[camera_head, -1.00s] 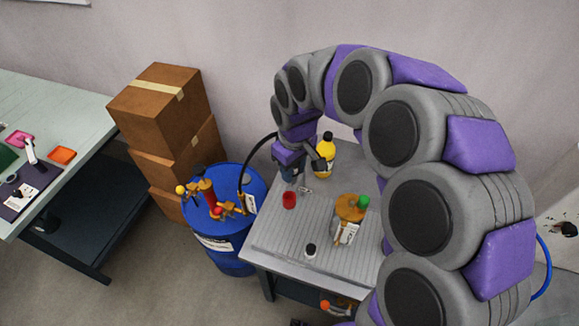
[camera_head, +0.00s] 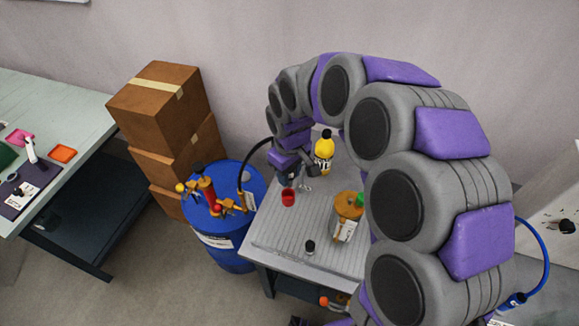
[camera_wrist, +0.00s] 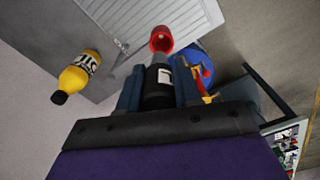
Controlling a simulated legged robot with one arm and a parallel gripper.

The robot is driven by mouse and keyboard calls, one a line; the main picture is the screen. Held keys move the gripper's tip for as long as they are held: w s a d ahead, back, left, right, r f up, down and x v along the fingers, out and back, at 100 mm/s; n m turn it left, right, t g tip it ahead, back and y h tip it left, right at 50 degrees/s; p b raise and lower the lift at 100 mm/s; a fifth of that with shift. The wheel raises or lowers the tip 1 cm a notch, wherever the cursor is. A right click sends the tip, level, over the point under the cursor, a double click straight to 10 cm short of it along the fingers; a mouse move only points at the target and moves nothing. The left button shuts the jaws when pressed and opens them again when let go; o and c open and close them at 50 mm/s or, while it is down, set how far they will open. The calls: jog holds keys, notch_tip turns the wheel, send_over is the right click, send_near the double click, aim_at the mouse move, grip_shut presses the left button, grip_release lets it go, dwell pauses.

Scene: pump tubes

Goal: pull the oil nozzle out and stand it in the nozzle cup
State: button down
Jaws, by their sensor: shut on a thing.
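The red nozzle cup (camera_head: 288,198) stands on the grey table, toward its left side. It also shows in the wrist view (camera_wrist: 161,40), its open mouth toward the camera. My gripper (camera_head: 287,176) is just above and behind the cup in the head view. In the wrist view its two fingers (camera_wrist: 159,84) are shut on the black oil nozzle (camera_wrist: 158,77), which has a white label. The nozzle's far end lies in line with the cup, close to its rim. I cannot tell whether it touches the cup. A black hose (camera_head: 243,176) arcs from the blue drum toward my gripper.
The blue drum (camera_head: 222,243) with its red pump (camera_head: 208,189) stands left of the table (camera_head: 285,240). A yellow bottle (camera_head: 324,152) stands behind and right of the gripper. Cardboard boxes (camera_head: 158,105) are stacked behind.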

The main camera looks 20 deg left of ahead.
jog(key=shift+a+f, duration=0.25)
jog(key=shift+f, duration=0.5)
jog(key=shift+a+f, duration=0.2)
jog(key=shift+f, duration=0.55)
jog(key=shift+d, duration=0.4)
jog(key=shift+a, duration=0.3)
jog(key=shift+s+d, duration=0.1)
jog(key=shift+d, duration=0.15)
jog(key=shift+p, duration=0.75)
jog(key=shift+f, duration=1.9)
jog(key=c, duration=0.7)
grip_release()
